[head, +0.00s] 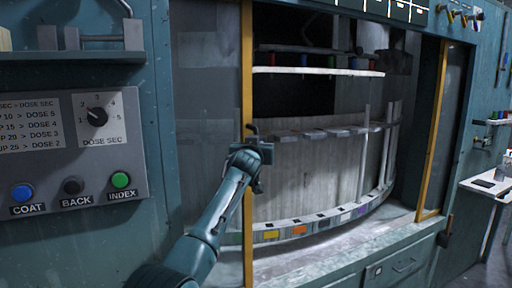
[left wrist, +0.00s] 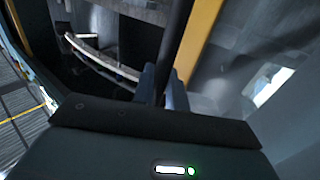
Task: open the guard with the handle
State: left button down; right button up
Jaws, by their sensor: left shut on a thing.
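The guard shows in the head view as greyish panels with yellow edge strips, a left one (head: 247,60) and a right one (head: 432,130). Between the strips the machine's inside is in plain view. My left gripper (head: 254,150) is at the left strip, shut on a dark handle (head: 252,129), whose top end shows just above the jaws. In the left wrist view the dark bar of the handle (left wrist: 174,40) runs up from between my two fingers (left wrist: 163,88), beside the yellow strip (left wrist: 198,40). The gripped part is mostly hidden. My right gripper is not in view.
A control panel (head: 120,200) with COAT, BACK and INDEX buttons and a dose dial (head: 97,114) is at the left. Inside are a curved rail (head: 330,222) with coloured tags and a white shelf (head: 315,71). A white side table (head: 490,187) stands at the far right.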

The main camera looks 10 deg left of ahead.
pick_arm(q)
jog(key=c, duration=1.5)
grip_release()
jog(key=shift+s, duration=0.15)
jog(key=s+b, duration=0.3)
jog(key=s, duration=1)
jog(key=shift+w, duration=0.1)
